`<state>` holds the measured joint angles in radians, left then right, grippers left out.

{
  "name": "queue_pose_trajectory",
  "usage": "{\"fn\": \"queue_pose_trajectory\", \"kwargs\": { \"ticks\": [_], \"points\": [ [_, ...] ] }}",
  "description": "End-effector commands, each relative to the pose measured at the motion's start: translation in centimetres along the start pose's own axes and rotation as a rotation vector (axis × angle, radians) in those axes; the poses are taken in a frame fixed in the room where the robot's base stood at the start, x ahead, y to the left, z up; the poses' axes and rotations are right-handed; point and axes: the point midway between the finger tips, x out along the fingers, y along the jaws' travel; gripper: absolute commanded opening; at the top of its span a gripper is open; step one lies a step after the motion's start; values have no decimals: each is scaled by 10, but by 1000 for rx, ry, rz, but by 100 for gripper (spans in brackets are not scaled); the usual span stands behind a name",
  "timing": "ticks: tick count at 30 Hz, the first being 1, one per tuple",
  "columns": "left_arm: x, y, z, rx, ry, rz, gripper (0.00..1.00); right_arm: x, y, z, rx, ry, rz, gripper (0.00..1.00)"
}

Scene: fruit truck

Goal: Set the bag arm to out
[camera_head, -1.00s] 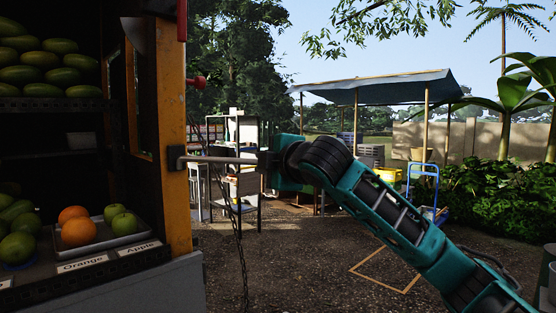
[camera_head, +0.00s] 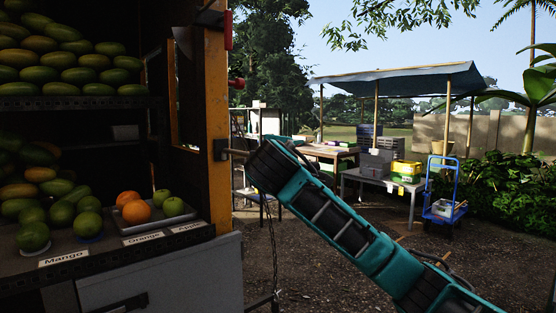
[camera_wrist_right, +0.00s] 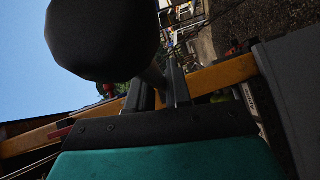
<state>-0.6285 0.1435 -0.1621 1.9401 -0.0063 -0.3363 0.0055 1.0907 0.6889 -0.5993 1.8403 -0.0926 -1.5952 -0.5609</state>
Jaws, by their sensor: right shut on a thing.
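The bag arm (camera_head: 238,152) is a thin metal rod on a dark bracket (camera_head: 220,150) on the truck's orange post. Only a short stretch of it shows in the head view; my teal right arm hides the rest. In the right wrist view, my right gripper (camera_wrist_right: 160,85) is shut around the rod, its two dark fingers on either side. A big black rounded end (camera_wrist_right: 100,38), seemingly the rod's tip, fills the upper left there. My left gripper is in neither view.
The truck's orange post (camera_head: 217,100) and fruit shelves fill the left, with mangoes, oranges and apples. A chain (camera_head: 273,255) hangs below my right arm. Tables under a blue canopy (camera_head: 400,80) and a blue hand cart (camera_head: 440,195) stand farther back.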

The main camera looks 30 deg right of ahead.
Motion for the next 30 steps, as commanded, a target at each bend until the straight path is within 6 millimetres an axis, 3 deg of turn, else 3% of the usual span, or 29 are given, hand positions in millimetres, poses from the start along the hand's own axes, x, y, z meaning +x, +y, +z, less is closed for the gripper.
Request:
{"fn": "queue_pose_trajectory", "kwargs": {
  "ticks": [17, 18, 21, 23, 30],
  "points": [
    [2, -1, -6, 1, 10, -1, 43, 1, 0, -1, 3, -18, 3, 0],
    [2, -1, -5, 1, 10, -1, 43, 1, 0, -1, 3, -18, 3, 23],
    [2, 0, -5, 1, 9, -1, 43, 1, 0, 0, 3, -18, 3, 32],
    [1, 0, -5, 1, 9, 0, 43, 1, 0, 0, 3, -18, 3, 38],
    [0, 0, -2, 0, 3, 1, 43, 0, 0, 0, 2, -18, 3, 38]
  ]
}}
